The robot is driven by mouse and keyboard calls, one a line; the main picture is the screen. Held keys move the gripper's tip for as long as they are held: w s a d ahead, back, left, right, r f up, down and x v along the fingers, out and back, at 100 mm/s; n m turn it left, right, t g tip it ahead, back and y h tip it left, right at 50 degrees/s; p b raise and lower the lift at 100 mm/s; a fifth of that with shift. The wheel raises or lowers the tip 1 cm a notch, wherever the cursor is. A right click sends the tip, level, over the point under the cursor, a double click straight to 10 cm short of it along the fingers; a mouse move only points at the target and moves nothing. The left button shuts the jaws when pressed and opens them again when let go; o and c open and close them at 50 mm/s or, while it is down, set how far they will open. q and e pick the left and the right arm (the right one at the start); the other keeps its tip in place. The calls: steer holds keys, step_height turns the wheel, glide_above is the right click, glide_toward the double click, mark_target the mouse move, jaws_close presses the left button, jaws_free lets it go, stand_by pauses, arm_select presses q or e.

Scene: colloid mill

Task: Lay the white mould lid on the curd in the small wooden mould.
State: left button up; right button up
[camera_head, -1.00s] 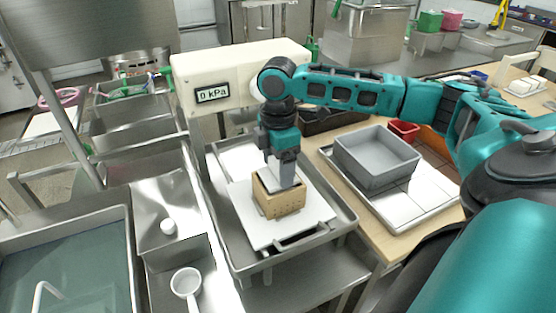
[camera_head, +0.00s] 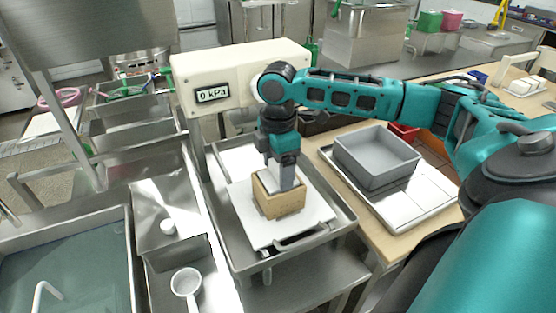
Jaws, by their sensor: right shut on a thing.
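The small wooden mould (camera_head: 281,202) stands on a white board (camera_head: 250,222) in a metal tray under the press. My right gripper (camera_head: 280,182) points down at the mould's opening and is shut on the white mould lid (camera_head: 276,179). The lid shows only in part between and behind the fingers, at about the mould's rim. The curd inside the mould is hidden by the lid and the gripper, so I cannot tell whether the lid touches it. My left gripper is out of the picture.
The cream press head with its "0 kPa" display (camera_head: 213,95) stands close behind my right gripper. A grey bin (camera_head: 376,160) sits on a white tray at the right. A white ladle (camera_head: 186,284) and a water-filled basin (camera_head: 70,265) are at the left.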

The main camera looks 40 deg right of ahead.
steer(key=shift+f, duration=0.25)
stand_by(0.7)
steer(key=o, duration=1.1)
steer(key=shift+c, duration=0.2)
steer(key=shift+r, duration=3.5)
steer(key=shift+s, duration=0.1)
